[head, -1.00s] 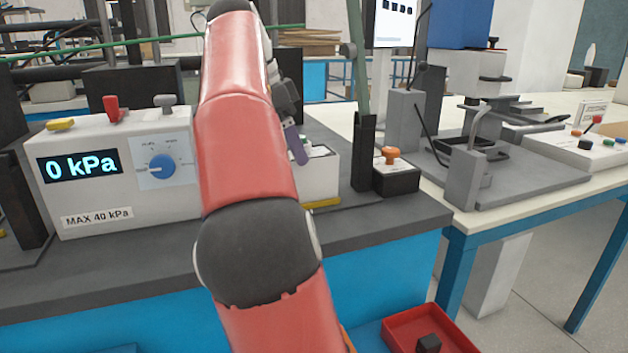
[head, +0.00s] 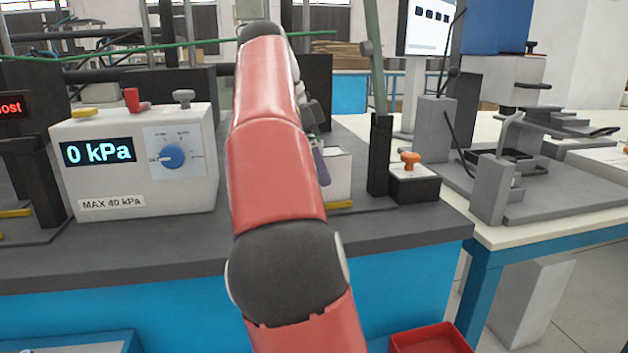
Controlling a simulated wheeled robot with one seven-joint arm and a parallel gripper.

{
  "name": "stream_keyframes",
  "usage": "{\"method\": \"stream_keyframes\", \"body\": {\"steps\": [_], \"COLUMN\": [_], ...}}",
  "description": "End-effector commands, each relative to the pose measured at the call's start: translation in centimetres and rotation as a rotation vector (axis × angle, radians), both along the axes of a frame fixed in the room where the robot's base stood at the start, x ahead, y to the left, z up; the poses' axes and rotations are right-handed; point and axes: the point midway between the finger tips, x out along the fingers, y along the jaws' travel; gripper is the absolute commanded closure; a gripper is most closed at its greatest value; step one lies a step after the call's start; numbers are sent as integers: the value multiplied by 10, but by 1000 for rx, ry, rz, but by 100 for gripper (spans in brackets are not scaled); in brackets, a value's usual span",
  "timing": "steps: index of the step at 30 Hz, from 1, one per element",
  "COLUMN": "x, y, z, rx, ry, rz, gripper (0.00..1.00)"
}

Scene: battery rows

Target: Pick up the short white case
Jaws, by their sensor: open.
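A low white case (head: 339,176) is on the dark bench, just right of my red arm, with a yellow strip at its base. My arm hides its left part. I cannot tell for certain that it is the short white case. My gripper (head: 320,166) shows only in part behind my arm, with one purple finger in front of the case's left side. It is open, and nothing shows in it. I cannot tell whether it touches the case.
A large white pressure box (head: 135,185) reading 0 kPa stands left on the bench. A black box with an orange knob (head: 410,160) and a dark post (head: 379,155) stand right of the case. A red tray (head: 432,340) is below.

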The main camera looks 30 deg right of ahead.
Motion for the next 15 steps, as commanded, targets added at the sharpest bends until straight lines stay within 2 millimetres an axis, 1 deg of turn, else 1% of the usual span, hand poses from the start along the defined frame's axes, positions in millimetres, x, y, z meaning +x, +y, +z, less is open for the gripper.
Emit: {"method": "stream_keyframes", "body": {"steps": [12, 13, 15], "x": [0, 0, 0], "y": [0, 0, 0], "z": [-2, -2, -2], "rx": [0, 0, 0], "ry": [-1, -1, 0], "rz": [0, 1, 0], "gripper": [15, 17, 26]}}
